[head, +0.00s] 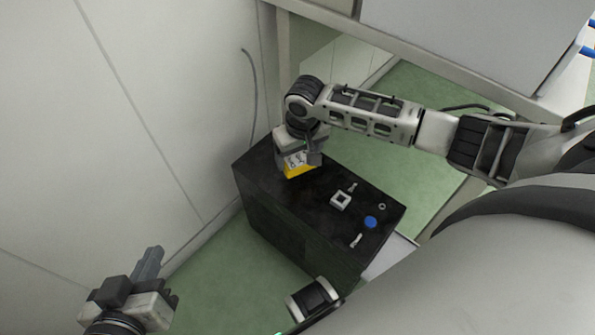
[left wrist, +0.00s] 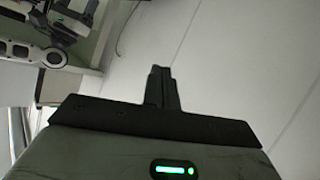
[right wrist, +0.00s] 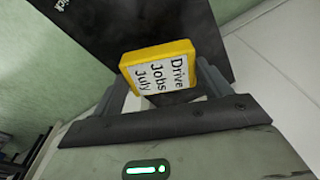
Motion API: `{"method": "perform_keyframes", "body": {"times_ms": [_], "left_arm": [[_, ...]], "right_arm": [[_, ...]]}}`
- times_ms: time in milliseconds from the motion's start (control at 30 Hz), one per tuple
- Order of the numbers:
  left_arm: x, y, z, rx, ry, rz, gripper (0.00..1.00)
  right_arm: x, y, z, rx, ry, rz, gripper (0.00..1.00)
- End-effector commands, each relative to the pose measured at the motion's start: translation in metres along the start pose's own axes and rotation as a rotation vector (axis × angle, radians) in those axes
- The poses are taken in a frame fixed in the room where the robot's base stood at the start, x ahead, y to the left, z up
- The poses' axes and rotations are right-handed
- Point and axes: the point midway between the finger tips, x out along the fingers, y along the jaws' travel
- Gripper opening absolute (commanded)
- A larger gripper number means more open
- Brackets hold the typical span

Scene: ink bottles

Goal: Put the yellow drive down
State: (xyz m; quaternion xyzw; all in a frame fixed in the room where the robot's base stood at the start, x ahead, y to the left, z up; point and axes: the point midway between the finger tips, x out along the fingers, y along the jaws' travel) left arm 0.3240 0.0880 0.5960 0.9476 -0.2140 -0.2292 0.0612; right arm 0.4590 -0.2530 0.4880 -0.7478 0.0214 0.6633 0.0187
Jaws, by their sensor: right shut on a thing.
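The yellow drive (head: 297,172) is at my right gripper (head: 298,160), at the far left end of the black cabinet top (head: 322,185). In the right wrist view the yellow drive (right wrist: 133,62) has a white label reading "Drive Jobs July" and sits between the fingers of my right gripper (right wrist: 165,90), which is shut on it. I cannot tell whether the drive touches the cabinet top. My left gripper (head: 148,262) is over the floor at the lower left, away from the cabinet. In the left wrist view its fingers (left wrist: 161,85) look close together with nothing between them.
On the cabinet top lie a white square frame (head: 340,201), a blue round cap (head: 371,222), a small ring (head: 382,206) and small pale pieces (head: 356,240). A wall (head: 130,100) stands behind and left. A pale shelf unit (head: 450,40) is at the back right.

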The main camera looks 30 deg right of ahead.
Motion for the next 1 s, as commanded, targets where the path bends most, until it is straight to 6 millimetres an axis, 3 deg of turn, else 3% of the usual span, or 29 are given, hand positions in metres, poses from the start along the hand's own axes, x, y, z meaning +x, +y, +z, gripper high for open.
{"method": "perform_keyframes", "body": {"times_ms": [267, 500, 967, 1000], "left_arm": [[-0.004, 0.009, -0.009, 0.001, 0.113, 0.037, 0.00], [0.000, 0.018, -0.020, -0.128, 0.206, 0.116, 0.00], [-0.002, 0.020, -0.026, -0.145, 0.215, 0.126, 0.00], [-0.002, 0.020, -0.025, -0.145, 0.215, 0.126, 0.00]], "right_arm": [[0.017, 0.000, -0.008, 0.000, 0.003, 0.000, 0.50], [0.042, 0.000, -0.005, -0.001, 0.003, 0.000, 0.50], [0.043, 0.000, -0.004, 0.000, 0.001, 0.000, 0.50], [0.043, 0.000, -0.004, 0.000, 0.001, 0.000, 0.88]]}}
